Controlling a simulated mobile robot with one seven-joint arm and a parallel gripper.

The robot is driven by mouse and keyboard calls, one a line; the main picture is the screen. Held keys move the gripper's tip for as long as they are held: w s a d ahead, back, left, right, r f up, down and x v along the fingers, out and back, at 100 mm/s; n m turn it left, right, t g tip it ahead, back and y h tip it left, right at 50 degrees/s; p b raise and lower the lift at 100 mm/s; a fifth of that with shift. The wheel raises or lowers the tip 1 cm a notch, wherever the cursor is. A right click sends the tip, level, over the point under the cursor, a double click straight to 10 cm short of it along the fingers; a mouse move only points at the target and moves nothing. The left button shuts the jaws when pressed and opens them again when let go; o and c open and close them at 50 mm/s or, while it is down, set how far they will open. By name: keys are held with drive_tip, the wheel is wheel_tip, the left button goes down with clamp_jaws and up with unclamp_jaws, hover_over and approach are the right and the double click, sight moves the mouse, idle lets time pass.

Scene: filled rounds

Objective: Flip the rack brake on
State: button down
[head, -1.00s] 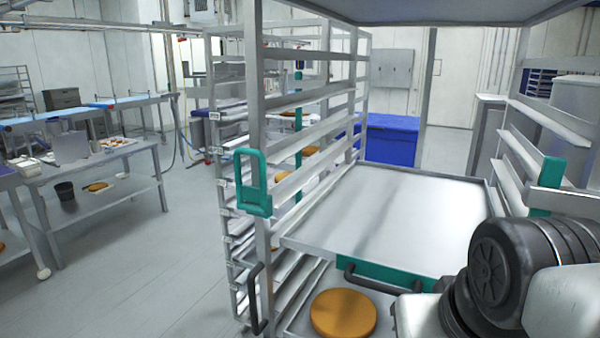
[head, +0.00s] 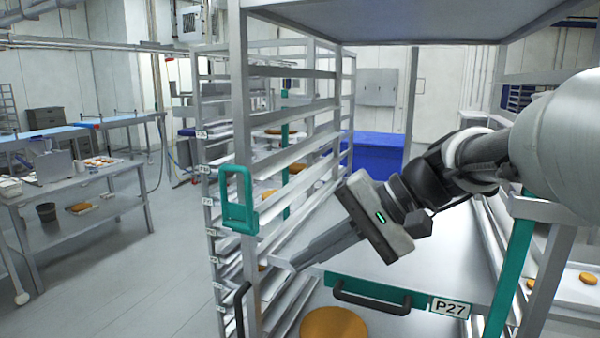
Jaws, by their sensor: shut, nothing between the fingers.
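The metal rack (head: 241,110) stands in front of me with its shelves open toward me. A teal loop-shaped fitting (head: 238,200) is on its left front post, and a black curved handle (head: 240,308) is lower on the same post. I cannot tell which part is the brake. My gripper (head: 284,264) is shut and empty, pointing left and down over the wide tray's front left corner, to the right of the post. It looks close to the post; I cannot tell whether it touches anything.
A wide tray (head: 440,262) with a teal front, a black handle and a P27 label fills the rack's middle. A round brown item (head: 333,323) lies below it. The rack's top panel (head: 400,22) hangs overhead. A blue bin (head: 378,155) stands behind. The floor (head: 125,260) left is open.

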drive_tip(key=w+d+r+y, duration=0.1)
drive_tip(key=w+r+y, duration=0.3)
drive_tip(key=w, duration=0.3)
drive_tip(key=w+d+r+t+y, duration=0.1)
drive_tip(key=w+d+r+y, duration=0.1)
drive_tip(key=w+r+y, duration=0.2)
drive_tip(key=w+r, duration=0.1)
drive_tip(key=w, duration=0.2)
drive_tip(key=shift+d+m+b, duration=0.15)
drive_tip(key=shift+m+b, duration=0.15)
drive_tip(key=a, duration=0.3)
drive_tip(key=w+a+p, duration=0.1)
drive_tip(key=a, duration=0.6)
drive_tip(key=shift+w+a+r+p, duration=0.2)
drive_tip(key=shift+w+r+p, duration=0.1)
drive_tip(key=shift+p, duration=0.1)
drive_tip(key=shift+s+a+r, duration=0.1)
drive_tip(key=shift+s+a, duration=0.05)
drive_tip(key=shift+s, duration=0.45)
drive_tip(key=shift+s+a+r, duration=0.1)
drive_tip(key=shift+s+a, duration=0.1)
drive_tip(key=shift+s, duration=0.45)
drive_tip(key=shift+s+a+r, duration=0.1)
drive_tip(key=shift+s+a, duration=0.05)
drive_tip(key=shift+s, duration=0.45)
drive_tip(key=shift+s+a, duration=0.1)
drive_tip(key=shift+a, duration=0.1)
